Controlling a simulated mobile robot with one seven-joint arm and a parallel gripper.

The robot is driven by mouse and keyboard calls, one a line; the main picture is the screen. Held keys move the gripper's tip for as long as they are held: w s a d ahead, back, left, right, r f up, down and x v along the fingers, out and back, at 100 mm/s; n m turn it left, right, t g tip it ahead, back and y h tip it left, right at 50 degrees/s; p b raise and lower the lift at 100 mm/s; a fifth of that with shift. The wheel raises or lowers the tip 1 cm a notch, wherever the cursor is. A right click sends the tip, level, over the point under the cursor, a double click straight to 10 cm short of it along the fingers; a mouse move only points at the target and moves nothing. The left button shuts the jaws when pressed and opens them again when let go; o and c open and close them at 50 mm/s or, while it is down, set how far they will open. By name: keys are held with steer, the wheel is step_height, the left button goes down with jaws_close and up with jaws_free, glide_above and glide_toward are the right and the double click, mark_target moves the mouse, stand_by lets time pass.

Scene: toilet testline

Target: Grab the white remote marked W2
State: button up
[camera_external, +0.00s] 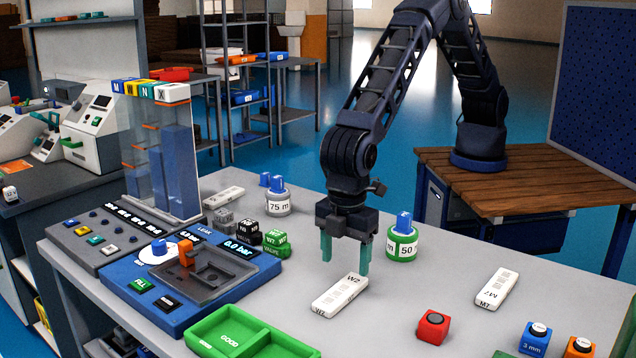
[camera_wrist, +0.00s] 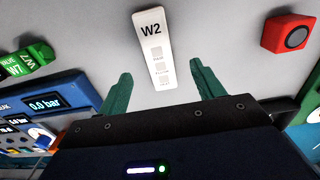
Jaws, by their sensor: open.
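The white remote marked W2 (camera_external: 340,295) lies flat on the grey table in the external view, label readable at its upper end. In the wrist view the remote (camera_wrist: 154,45) lies ahead of and between the green fingers, with "W2" at its far end and small marked buttons below. My gripper (camera_external: 345,268) points down with its two green fingers spread apart, above and just behind the remote in the external view. In the wrist view my gripper (camera_wrist: 158,85) is open and empty. The remote's near end reaches into the gap between the fingers in that picture.
Another white remote, marked M7 (camera_external: 497,289), lies to the right. A red button box (camera_external: 433,327) stands nearby. A green-and-white 50 m cylinder (camera_external: 402,243) is behind the gripper. The blue test station (camera_external: 180,290) and green GOOD tray (camera_external: 235,335) are left. Bare table surrounds the W2 remote.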

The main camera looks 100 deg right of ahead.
mark_target(341, 290)
steer(key=shift+w+a+f, duration=0.1)
steer(key=shift+w+f, duration=0.05)
steer(key=shift+f, duration=1.55)
steer(key=shift+w+f, duration=0.1)
steer(key=shift+f, duration=1.55)
steer(key=c, duration=1.1)
